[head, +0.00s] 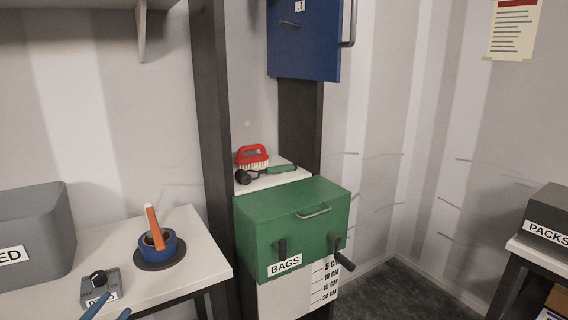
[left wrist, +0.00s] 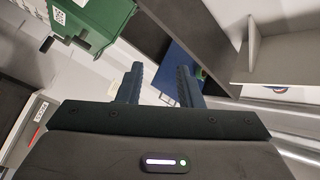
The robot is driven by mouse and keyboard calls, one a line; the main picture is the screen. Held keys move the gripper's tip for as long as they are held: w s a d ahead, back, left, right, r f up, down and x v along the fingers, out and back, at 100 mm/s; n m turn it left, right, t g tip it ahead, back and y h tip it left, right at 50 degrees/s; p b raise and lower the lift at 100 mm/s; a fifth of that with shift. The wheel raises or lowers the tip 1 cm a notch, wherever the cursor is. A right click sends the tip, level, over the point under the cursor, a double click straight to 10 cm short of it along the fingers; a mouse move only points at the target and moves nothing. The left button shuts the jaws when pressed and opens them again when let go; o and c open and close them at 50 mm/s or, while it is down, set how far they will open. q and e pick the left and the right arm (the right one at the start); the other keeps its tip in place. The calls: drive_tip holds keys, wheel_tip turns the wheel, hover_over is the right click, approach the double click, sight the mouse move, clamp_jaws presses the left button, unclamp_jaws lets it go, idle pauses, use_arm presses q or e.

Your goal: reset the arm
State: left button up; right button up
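My left gripper (head: 112,307) shows only as two blue fingertips at the bottom left of the head view, in front of the bench edge. In the left wrist view its two fingers (left wrist: 161,82) stand well apart with nothing between them. The left arm itself is out of the head view. My right gripper and right arm show in neither view.
Close to the left fingertips are a small dial box (head: 97,285) and a blue cup (head: 158,246) holding an orange-handled tool. A grey bin (head: 38,230) stands left. The green BAGS box (head: 290,225) and open-looking blue cabinet (head: 304,45) are centre. Dark floor shows right.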

use_arm(q)
drive_tip(key=s+a+f+n+g+y, duration=0.2)
drive_tip(key=s+f+n+g+y, duration=0.25)
drive_tip(key=f, duration=0.45)
drive_tip(key=s+a+f+n+g+y, duration=0.2)
drive_tip(key=s+f+n+g+y, duration=0.15)
drive_tip(key=f+n, duration=0.4)
drive_tip(key=s+d+f+g+h, duration=0.3)
drive_tip(key=s+d+f+g, duration=0.5)
drive_tip(key=s+f, duration=0.4)
wheel_tip(320, 180, down, 25)
drive_tip(key=w+a, duration=0.1)
drive_tip(key=a, duration=0.2)
drive_tip(key=s+f+g, duration=0.1)
drive_tip(key=s+f, duration=0.5)
drive_tip(key=f, duration=0.3)
drive_tip(key=s+a+f+p, duration=0.1)
drive_tip(key=s+f, duration=0.5)
drive_tip(key=f, duration=0.4)
drive_tip(key=shift+s+g, duration=0.2)
drive_tip(key=shift+g, duration=0.2)
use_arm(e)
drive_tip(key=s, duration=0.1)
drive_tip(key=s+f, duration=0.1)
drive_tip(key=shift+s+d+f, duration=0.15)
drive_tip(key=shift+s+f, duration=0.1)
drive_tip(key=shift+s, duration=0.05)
